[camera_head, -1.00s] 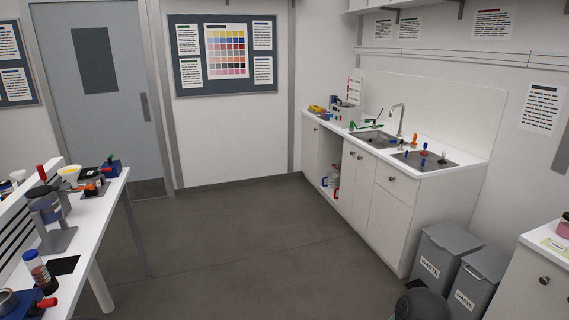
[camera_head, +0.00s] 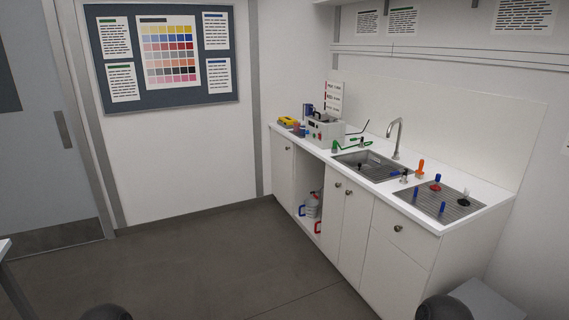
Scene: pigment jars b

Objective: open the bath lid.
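A pale grey box-shaped unit (camera_head: 325,131) stands on the far-left part of the white counter, and it looks like the bath. Dark marks and a red spot show on its front. Its top is small at this distance, and I cannot make out the lid clearly or tell whether it is shut. A green-handled item (camera_head: 349,145) lies just right of it. Neither of my grippers shows.
The counter (camera_head: 290,137) runs along the right wall with a sink (camera_head: 368,167), a tap (camera_head: 397,138) and a drainboard (camera_head: 440,201) with several coloured tools. Yellow and blue items sit left of the unit. A grey bin (camera_head: 490,300) stands at lower right. The floor (camera_head: 200,265) before the cabinets is clear.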

